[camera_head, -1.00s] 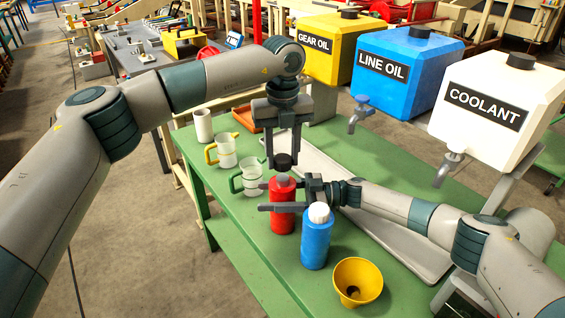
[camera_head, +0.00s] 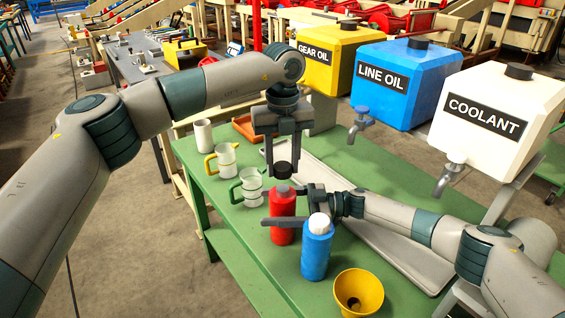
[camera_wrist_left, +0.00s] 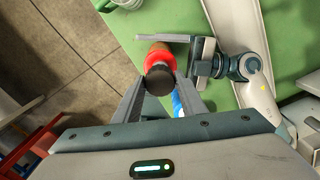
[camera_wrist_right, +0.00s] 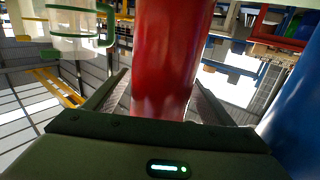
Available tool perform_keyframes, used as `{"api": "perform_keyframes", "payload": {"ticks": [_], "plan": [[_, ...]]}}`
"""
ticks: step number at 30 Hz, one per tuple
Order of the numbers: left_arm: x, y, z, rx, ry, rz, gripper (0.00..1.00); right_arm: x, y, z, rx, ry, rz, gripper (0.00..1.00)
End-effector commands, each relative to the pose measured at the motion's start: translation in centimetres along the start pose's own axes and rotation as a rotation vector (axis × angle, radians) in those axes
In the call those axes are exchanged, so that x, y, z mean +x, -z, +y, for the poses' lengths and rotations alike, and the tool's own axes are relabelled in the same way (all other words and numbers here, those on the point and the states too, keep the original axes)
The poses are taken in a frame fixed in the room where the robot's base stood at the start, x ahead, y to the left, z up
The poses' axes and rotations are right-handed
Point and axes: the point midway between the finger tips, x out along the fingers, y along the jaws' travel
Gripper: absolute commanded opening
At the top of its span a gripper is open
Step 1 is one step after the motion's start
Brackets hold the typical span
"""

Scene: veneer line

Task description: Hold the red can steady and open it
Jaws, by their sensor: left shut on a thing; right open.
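The red can (camera_head: 283,207) stands upright on the green table, its grey neck showing at the top. My left gripper (camera_head: 283,160) points down from above and is shut on the black cap (camera_head: 283,170), which appears just above the neck, apart from it. The left wrist view shows the cap (camera_wrist_left: 160,80) between the fingertips with the red can behind. My right gripper (camera_head: 268,205) is open with its fingers on either side of the red can. The right wrist view shows the can body (camera_wrist_right: 170,60) between these fingers, with space beside it.
A blue can (camera_head: 317,250) with a white cap stands close beside the red can. A yellow funnel-like cup (camera_head: 372,290) is in front. Two jugs (camera_head: 224,160) (camera_head: 249,188) and a white cup (camera_head: 203,135) stand left. A long pale tray (camera_head: 390,240) lies behind my right gripper.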

Motion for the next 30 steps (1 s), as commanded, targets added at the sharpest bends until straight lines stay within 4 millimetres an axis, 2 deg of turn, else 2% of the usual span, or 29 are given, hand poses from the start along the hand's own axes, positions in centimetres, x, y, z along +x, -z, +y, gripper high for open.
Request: {"api": "perform_keyframes", "payload": {"ticks": [18, 24, 30], "plan": [[1.9, 0.0, 0.0, 0.0, 0.0, 0.0, 0.11, -9.6, -0.2, 0.1, 0.0, -0.002, -0.001, 0.77], [2.1, 0.0, 0.0, 0.0, 0.0, 0.0, 0.11, -11.0, -0.1, 0.0, 0.0, -0.001, 0.0, 0.77], [2.1, 0.0, 0.0, 0.0, 0.0, 0.0, 0.11, -11.2, 0.0, 0.0, 0.001, -0.001, 0.0, 0.77]]}}
